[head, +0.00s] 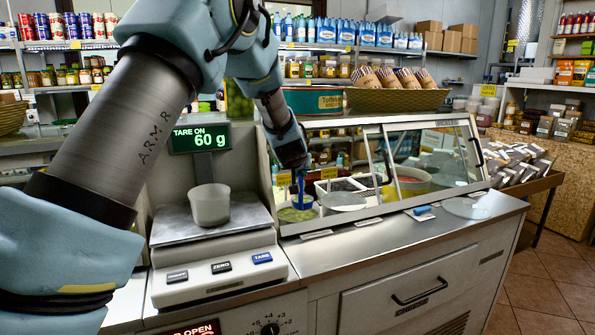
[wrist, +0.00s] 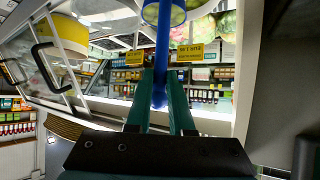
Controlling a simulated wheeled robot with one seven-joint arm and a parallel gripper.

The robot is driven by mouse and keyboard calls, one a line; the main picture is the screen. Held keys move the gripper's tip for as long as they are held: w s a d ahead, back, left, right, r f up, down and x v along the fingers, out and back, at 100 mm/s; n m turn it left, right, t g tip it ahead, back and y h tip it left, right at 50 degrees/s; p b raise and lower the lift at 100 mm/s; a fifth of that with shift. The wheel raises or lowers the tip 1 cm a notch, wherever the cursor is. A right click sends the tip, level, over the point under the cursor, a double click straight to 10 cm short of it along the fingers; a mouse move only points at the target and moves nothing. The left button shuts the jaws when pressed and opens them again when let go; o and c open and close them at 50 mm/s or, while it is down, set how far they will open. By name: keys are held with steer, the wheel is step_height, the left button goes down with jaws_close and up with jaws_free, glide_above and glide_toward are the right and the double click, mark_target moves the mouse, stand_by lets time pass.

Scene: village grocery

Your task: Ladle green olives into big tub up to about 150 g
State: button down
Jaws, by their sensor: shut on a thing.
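The tub (head: 210,205), pale and translucent, stands upright on the weighing scale (head: 170,231). The scale display (head: 200,138) reads TARE ON and 60 g. My gripper (head: 298,172) is over the open display case and is shut on the blue ladle (head: 303,190), whose handle points down toward the pan of green olives (head: 295,214). In the wrist view, the blue handle (wrist: 162,50) stands between my gripper's two teal fingers (wrist: 160,90). The ladle's bowl is at the top edge with something yellowish green in it, partly cut off.
The glass case (head: 415,160) holds other pans to the right of the olives. A round clear lid (head: 466,208) and a small blue item (head: 423,211) lie on the steel counter.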

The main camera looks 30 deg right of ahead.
steer(key=s+a+r+p, duration=0.1)
steer(key=s+p, duration=0.4)
steer(key=s, duration=0.7)
steer(key=shift+s+a+r, duration=0.25)
steer(key=shift+r, duration=0.5)
steer(key=shift+s, duration=0.1)
